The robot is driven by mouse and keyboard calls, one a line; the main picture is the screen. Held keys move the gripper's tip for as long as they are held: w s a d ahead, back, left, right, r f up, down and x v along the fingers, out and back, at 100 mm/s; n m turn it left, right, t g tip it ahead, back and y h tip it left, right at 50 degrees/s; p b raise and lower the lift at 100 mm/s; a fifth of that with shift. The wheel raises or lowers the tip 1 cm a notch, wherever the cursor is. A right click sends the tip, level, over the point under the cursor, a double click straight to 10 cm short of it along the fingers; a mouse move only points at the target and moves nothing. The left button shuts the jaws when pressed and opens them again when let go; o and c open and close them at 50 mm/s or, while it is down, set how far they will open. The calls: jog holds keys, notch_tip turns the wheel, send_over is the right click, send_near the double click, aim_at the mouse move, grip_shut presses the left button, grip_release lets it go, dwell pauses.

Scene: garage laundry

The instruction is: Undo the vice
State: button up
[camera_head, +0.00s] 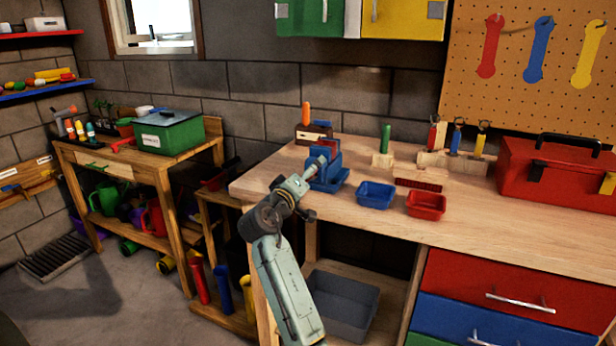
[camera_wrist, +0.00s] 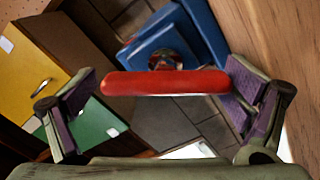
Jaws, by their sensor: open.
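The blue vice (camera_head: 329,172) is mounted at the left front corner of the wooden workbench. In the wrist view, its blue body (camera_wrist: 174,35) lies beyond a red handle bar (camera_wrist: 165,82). The bar runs crosswise in front of a round metal screw end. My gripper (camera_wrist: 160,74) is open, with one purple-padded finger near each end of the bar. I cannot tell whether either finger touches it. In the head view, my gripper (camera_head: 308,186) is at the front of the vice, and the arm hides part of the vice and its handle.
A blue bin (camera_head: 375,196) and a red bin (camera_head: 426,205) stand right of the vice. A red toolbox (camera_head: 556,174) is farther right. A wooden block with an orange-handled tool (camera_head: 306,114) stands behind the vice. Bare benchtop (camera_head: 500,222) lies at the right front.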

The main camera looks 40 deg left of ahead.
jog(key=shift+s+a+f, duration=0.1)
jog(key=shift+a+f, duration=0.05)
jog(key=shift+f, duration=0.1)
jog(key=shift+s, duration=0.25)
jog(key=v, duration=0.7)
jog(key=shift+d+r, duration=0.2)
jog(key=shift+d, duration=0.05)
jog(key=shift+s, duration=0.15)
